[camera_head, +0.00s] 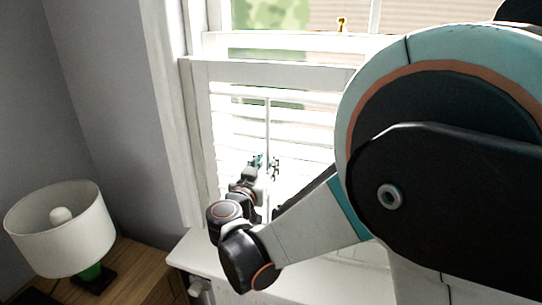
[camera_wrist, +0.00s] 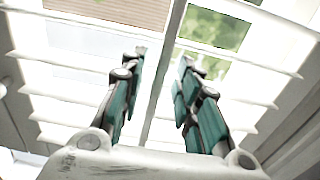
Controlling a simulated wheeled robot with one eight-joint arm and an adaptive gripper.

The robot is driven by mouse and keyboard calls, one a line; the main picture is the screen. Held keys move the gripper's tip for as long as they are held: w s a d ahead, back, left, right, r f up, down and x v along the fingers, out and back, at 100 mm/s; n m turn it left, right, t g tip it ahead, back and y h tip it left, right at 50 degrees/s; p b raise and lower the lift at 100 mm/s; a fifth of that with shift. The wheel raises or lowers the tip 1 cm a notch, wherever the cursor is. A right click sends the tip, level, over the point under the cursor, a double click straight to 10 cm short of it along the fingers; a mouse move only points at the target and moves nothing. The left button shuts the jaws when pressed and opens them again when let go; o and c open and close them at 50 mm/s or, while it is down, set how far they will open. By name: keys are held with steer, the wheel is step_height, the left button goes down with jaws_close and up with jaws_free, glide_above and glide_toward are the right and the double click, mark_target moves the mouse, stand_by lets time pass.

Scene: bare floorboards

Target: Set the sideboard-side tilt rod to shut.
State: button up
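The blind's thin, pale tilt rod (camera_head: 267,122) hangs upright in front of the slats in the head view, on the side of the window nearer the wooden sideboard (camera_head: 140,268). My gripper (camera_head: 266,164) is raised at the rod's lower part. In the wrist view, a slanting grey bar, which looks like the rod (camera_wrist: 166,50), runs between the two teal-and-black fingers of my gripper (camera_wrist: 162,62). The fingers are apart, with bright gaps on both sides of the bar. I cannot tell how deep it sits between them. The blind's slats (camera_wrist: 75,98) have gaps between them.
A lamp with a white shade (camera_head: 62,232) and green base stands on the sideboard at lower left. A white sill (camera_head: 205,250) runs below the window. The white window frame (camera_head: 176,110) rises left of my gripper. My arm hides much of the window's right side.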

mark_target(267, 149)
steer(key=shift+c, duration=0.2)
jaws_close()
steer(key=shift+r+p, duration=1.2)
steer(key=shift+r, duration=0.95)
steer(key=shift+o, duration=0.2)
jaws_free()
steer(key=shift+f, duration=0.1)
